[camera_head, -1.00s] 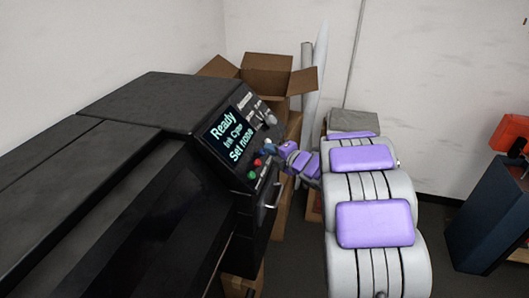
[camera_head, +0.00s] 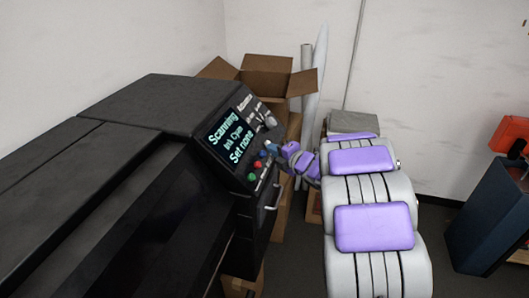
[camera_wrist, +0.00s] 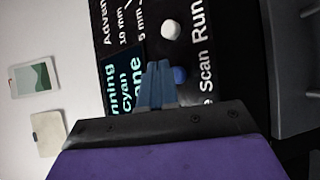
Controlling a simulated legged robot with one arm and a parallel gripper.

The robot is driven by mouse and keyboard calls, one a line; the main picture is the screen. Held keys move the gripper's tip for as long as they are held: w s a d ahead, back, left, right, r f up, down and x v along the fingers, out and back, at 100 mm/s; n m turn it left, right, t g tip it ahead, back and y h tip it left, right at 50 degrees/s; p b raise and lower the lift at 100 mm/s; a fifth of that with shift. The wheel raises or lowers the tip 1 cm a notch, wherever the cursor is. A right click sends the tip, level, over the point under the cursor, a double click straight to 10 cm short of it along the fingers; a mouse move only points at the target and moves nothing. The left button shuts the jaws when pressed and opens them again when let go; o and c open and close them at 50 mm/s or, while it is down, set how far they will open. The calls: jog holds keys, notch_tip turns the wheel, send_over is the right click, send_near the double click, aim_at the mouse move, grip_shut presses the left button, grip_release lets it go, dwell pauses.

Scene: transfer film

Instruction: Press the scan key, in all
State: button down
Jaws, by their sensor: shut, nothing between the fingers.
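The black machine's screen (camera_head: 226,138) reads "Scanning", an ink line with "Cyan", and "Set none". Below it on the panel are a green key (camera_head: 251,177), a red key (camera_head: 257,164) and a blue key (camera_head: 263,154). In the wrist view the blue key (camera_wrist: 180,75) sits beside the "Scan" label (camera_wrist: 208,78), partly behind my fingers. My gripper (camera_head: 272,148) is shut and empty, with its blue fingertips close to the blue key. The wrist view shows the closed fingers (camera_wrist: 158,68) over the panel; I cannot tell whether they touch the key.
A white knob (camera_wrist: 170,29) is on the panel. A handle (camera_head: 272,197) juts out below the keys. An open cardboard box (camera_head: 265,78) and white rolls (camera_head: 308,75) stand behind. A dark blue cabinet (camera_head: 490,215) is at the right.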

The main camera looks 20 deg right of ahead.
jog(key=shift+d+r, duration=0.1)
jog(key=shift+r, duration=0.05)
jog(key=shift+s+d+r+p, duration=0.55)
jog(key=shift+d+r+p, duration=0.2)
jog(key=shift+r, duration=0.15)
jog(key=shift+s+d+r+p, duration=0.5)
jog(key=shift+d+r+p, duration=0.1)
jog(key=shift+d+r, duration=0.2)
jog(key=s+d+m+g+h+b, duration=0.35)
jog(key=s+m+g+h, duration=0.25)
jog(key=s+m+h, duration=0.6)
jog(key=s+a+f+m+g+y+b, duration=0.1)
jog(key=s+a, duration=0.5)
jog(key=s, duration=0.6)
jog(key=s+a+f+m+g+y+b, duration=0.1)
jog(key=s+a+f+m+g+y, duration=0.2)
jog(key=s, duration=0.9)
jog(key=s+a+f+m+g+y, duration=0.2)
jog(key=s+a+f+m+g, duration=0.3)
jog(key=s+a, duration=0.4)
jog(key=s+m+g, duration=0.1)
jog(key=s+m, duration=0.1)
jog(key=s, duration=0.1)
jog(key=shift+a+m+g+y+b, duration=0.3)
jog(key=shift+m+b, duration=0.1)
